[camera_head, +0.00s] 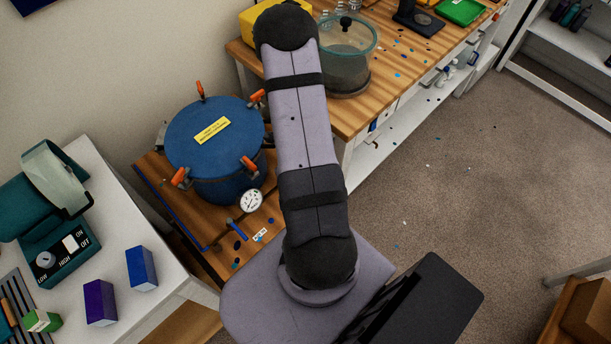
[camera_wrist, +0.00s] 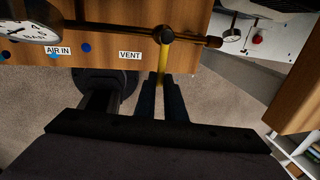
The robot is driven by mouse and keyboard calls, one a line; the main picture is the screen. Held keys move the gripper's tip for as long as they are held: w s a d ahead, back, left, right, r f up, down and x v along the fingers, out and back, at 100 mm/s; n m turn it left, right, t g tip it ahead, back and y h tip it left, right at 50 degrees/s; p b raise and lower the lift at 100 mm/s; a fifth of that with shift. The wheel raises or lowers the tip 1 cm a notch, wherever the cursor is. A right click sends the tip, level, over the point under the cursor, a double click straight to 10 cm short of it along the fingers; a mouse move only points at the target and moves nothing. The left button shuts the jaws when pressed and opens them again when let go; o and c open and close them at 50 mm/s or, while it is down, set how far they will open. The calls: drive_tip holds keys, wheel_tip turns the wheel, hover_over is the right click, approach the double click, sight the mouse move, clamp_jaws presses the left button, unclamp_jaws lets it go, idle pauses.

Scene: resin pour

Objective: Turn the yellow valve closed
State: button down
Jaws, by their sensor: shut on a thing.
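The yellow valve (camera_wrist: 164,52) shows in the wrist view as a narrow yellow lever. It runs from a dark round fitting on a brass-coloured pipe (camera_wrist: 198,40) down between my fingers, roughly crosswise to the pipe. My gripper (camera_wrist: 160,82) is shut on the lever's lower end. A white VENT label (camera_wrist: 130,55) lies on the wood just left of the lever. In the head view my arm hides the yellow valve and my gripper. The blue pressure pot (camera_head: 201,150) stands there with its lid on and orange clamps around it.
A pressure gauge (camera_head: 251,202) and a blue lever (camera_head: 237,229) are at the pot's front. An AIR IN label (camera_wrist: 58,50) is left in the wrist view. A glass chamber (camera_head: 347,60) stands on the bench behind my arm. A white table (camera_head: 75,240) is at left.

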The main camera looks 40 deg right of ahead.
drive_tip(key=c, duration=1.8)
unclamp_jaws()
drive_tip(key=r+p, duration=0.1)
drive_tip(key=r, duration=0.1)
drive_tip(key=a+r+p, duration=0.1)
drive_tip(key=r+p, duration=0.1)
drive_tip(key=r, duration=0.1)
drive_tip(key=r+p, duration=0.1)
drive_tip(key=r, duration=0.1)
drive_tip(key=shift+a+r+p, duration=0.15)
drive_tip(key=shift+a+p, duration=0.1)
drive_tip(key=shift+p, duration=0.05)
